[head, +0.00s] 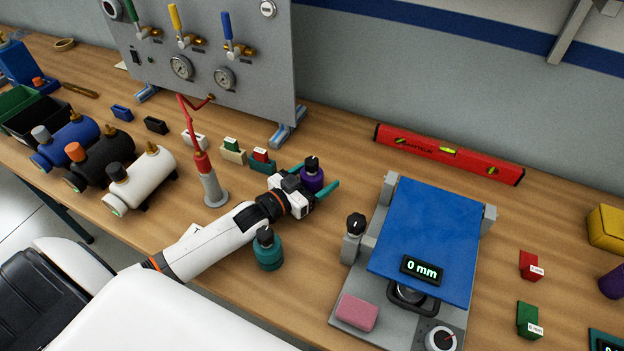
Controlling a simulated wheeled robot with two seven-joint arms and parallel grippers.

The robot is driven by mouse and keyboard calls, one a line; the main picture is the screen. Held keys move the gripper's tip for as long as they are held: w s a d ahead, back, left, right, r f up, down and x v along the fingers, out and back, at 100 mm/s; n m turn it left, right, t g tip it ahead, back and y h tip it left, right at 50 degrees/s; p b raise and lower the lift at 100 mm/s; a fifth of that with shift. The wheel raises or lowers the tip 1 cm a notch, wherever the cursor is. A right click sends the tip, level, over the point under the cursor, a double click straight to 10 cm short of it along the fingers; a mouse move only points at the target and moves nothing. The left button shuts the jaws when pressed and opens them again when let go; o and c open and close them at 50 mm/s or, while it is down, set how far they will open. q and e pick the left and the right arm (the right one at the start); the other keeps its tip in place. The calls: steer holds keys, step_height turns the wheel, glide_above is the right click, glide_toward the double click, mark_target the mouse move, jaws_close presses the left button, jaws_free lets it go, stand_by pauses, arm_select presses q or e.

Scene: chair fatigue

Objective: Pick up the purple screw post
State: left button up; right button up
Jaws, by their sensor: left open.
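The purple screw post (314,181) stands on the wooden table, a short purple cylinder with a black knob on top. My left gripper (319,175) is open, with its teal fingers on either side of the post. Whether the fingers touch the post cannot be told, and the gripper hides part of its near side. A teal screw post (268,254) with a dark knob stands below my left forearm in the head view. My right gripper is not in view.
A grey stand (212,190) with a red top is left of the gripper. A fixture with a blue plate (430,232) is on the right. A gauge panel (205,60) and a red level (450,153) are behind. Another purple object (613,282) is at the right edge.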

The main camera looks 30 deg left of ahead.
arm_select(q)
steer(key=shift+w+d, duration=0.1)
steer(key=shift+w, duration=0.15)
steer(key=c, duration=1.4)
steer(key=shift+r, duration=0.1)
